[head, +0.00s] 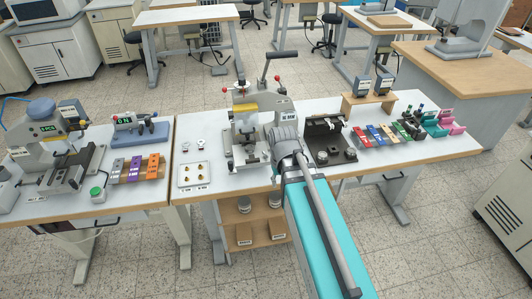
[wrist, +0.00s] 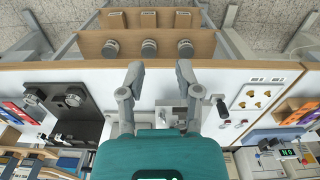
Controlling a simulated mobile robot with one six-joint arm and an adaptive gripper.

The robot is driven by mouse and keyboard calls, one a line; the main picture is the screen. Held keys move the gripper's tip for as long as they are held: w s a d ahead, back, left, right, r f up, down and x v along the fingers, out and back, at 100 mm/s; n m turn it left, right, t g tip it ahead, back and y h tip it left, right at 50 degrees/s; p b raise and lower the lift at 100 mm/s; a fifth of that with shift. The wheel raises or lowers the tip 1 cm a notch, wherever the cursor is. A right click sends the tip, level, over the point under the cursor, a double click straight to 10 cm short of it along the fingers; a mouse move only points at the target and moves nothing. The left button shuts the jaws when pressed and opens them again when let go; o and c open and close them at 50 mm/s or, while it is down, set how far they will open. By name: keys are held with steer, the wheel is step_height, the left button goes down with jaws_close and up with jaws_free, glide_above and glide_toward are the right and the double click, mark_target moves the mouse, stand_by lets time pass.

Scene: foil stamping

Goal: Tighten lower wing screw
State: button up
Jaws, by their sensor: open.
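The foil stamping press (head: 247,112) stands on the middle table in the head view, with a long black-gripped lever and red knobs. Its grey base (wrist: 172,115) shows between my fingers in the wrist view. I cannot pick out the lower wing screw for certain in either view; it is too small or hidden. My gripper (wrist: 160,74) is open and empty, its two fingers apart, reaching over the table's front edge by the press. In the head view my arm covers the area just right of the press, and the fingertips are hard to make out.
A black fixture (head: 325,140) stands right of the press, with coloured blocks (head: 378,134) beyond it. A white plate with small brass pieces (head: 194,175) lies to the left. Round grey pieces (wrist: 148,47) sit on the shelf below the table (wrist: 240,75).

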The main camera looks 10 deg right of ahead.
mark_target(266, 154)
steer(key=w+r+n+p, duration=0.2)
steer(key=w, duration=0.9)
steer(key=w+r+n+p, duration=0.2)
steer(key=w+r, duration=0.1)
steer(key=w, duration=0.9)
steer(key=shift+a+p, duration=0.2)
steer(key=shift+p, duration=0.1)
steer(key=shift+s+f, duration=0.1)
steer(key=shift+f, duration=0.1)
step_height(266, 154, down, 13)
steer(key=b, duration=1.4)
steer(key=shift+f, duration=0.2)
jaws_close()
